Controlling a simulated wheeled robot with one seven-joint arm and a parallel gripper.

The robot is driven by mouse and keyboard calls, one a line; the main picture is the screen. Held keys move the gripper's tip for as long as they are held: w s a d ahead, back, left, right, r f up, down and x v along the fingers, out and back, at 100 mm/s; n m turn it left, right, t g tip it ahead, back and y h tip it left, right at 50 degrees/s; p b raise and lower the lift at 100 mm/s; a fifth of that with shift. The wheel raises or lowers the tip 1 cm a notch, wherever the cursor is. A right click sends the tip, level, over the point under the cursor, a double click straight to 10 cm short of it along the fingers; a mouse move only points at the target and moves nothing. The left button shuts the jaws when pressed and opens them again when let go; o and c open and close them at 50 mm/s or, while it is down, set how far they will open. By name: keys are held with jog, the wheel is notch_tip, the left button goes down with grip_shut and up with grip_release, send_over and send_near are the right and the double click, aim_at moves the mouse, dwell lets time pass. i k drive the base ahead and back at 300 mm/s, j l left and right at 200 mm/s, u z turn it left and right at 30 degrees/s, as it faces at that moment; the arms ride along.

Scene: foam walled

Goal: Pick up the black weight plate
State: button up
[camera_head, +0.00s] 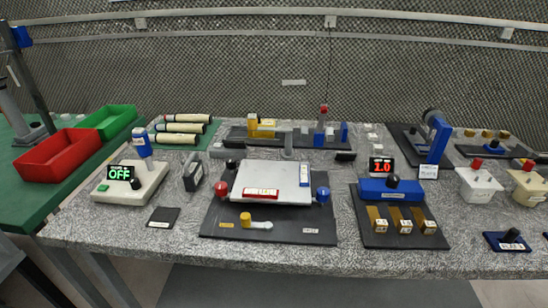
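I cannot tell for sure which thing is the black weight plate. A flat black square (163,216) with a small pale label lies on the grey speckled table, in front of the white box with an OFF display (130,182). A small black knobbed piece (512,237) sits on a dark blue labelled base (507,247) at the front right. A round black knob (392,180) tops a blue block (390,189) right of centre. My gripper is not recognisable in this view.
A black board (222,222) with a white plate (270,180) fills the table's middle. Red (60,160) and green (108,120) bins stand at the left. A 1.0 display (381,166) stands right of centre. The front edge strip is mostly clear.

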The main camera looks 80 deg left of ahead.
aim_at(194, 171)
jog(key=u, duration=2.95)
jog(key=i+l, duration=0.15)
jog(key=i, duration=0.25)
jog(key=i+l+u, duration=0.15)
jog(key=i, duration=0.2)
